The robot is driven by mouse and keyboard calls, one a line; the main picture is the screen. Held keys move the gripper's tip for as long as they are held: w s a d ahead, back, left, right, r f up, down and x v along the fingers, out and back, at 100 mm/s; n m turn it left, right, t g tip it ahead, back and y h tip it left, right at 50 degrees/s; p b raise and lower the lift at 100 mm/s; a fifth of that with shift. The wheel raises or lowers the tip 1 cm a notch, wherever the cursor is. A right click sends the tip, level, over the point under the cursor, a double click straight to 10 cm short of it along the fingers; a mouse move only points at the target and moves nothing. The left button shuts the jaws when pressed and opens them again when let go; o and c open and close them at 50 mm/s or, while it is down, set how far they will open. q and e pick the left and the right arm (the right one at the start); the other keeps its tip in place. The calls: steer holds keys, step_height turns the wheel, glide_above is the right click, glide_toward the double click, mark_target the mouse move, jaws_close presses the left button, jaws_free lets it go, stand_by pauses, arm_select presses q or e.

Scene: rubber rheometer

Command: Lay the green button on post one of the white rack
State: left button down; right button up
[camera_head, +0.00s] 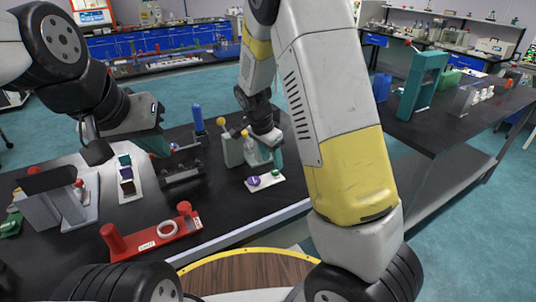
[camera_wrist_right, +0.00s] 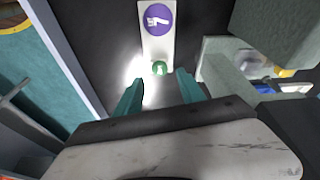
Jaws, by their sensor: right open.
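The green button (camera_head: 275,173) is a small round piece at one end of a white plate (camera_head: 265,182) that carries a purple round mark. In the right wrist view the green button (camera_wrist_right: 160,68) lies just beyond my right gripper (camera_wrist_right: 160,78), centred between its teal fingertips. My right gripper (camera_head: 268,150) is open and empty, low over the table by the plate. My left gripper (camera_head: 135,142) hangs over the table further left; its jaws are not clear. A white strip (camera_head: 129,184) with several small coloured pieces stands below it. I cannot make out which object is the white rack or its post one.
A grey-green block (camera_head: 232,152) stands close beside my right gripper. A dark holder (camera_head: 182,172), a blue cylinder (camera_head: 198,118) and a red tray (camera_head: 155,236) with a white ring are nearby. The table's front edge is close to the white plate.

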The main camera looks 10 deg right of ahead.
steer(key=s+d+r+n+t+y, duration=0.1)
steer(key=s+r+n+y, duration=0.1)
steer(key=s+r, duration=0.45)
steer(key=s+d+r+n+y, duration=0.2)
steer(key=s+r+n, duration=0.15)
steer(key=r, duration=0.65)
steer(key=s+d+r+n+t, duration=0.1)
steer(key=s+r+n+t, duration=0.2)
steer(key=s, duration=1)
step_height(320, 180, up, 3)
steer(key=n, duration=0.3)
steer(key=shift+s+d+f+y, duration=0.15)
steer(key=shift+s+f+y, duration=0.05)
steer(key=shift+y, duration=0.2)
steer(key=shift+c, duration=0.8)
steer(key=shift+n, duration=0.25)
steer(key=shift+c, duration=0.3)
